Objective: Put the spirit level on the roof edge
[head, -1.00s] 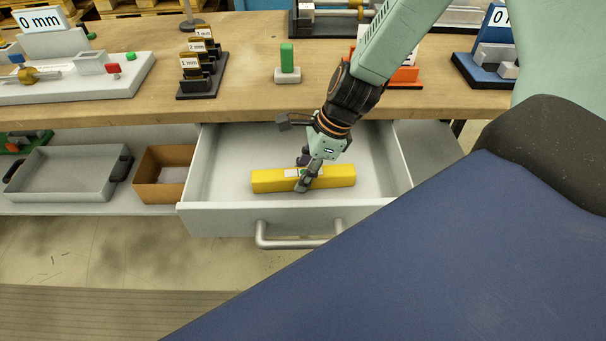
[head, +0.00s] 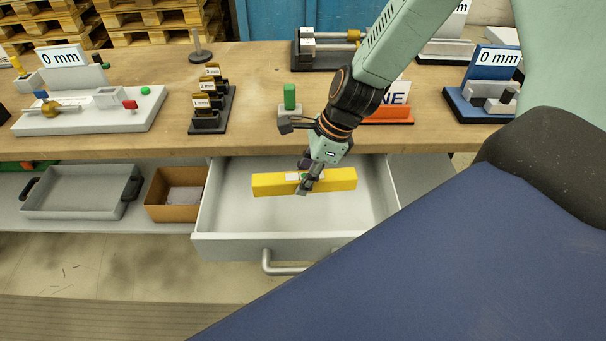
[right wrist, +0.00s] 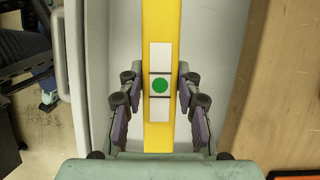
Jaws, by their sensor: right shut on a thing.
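The spirit level is a yellow bar (head: 270,184) with a white label and green dot at its middle. My right gripper (head: 306,186) is shut on it near the middle and holds it level, apparently raised off the drawer floor. In the right wrist view the yellow bar (right wrist: 161,25) runs between the two fingers, with the white label and green dot between them. The grey drawer (head: 300,243) below is pulled open. I cannot make out which thing is the roof edge. My left gripper is not in view.
The wooden bench top (head: 260,140) lies behind the drawer. On it stand a green block on a stand (head: 290,97), black racks (head: 212,120), a white fixture (head: 90,122) and a blue fixture (head: 480,105). A brown box (head: 172,213) and a grey tray (head: 78,212) are on the lower shelf.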

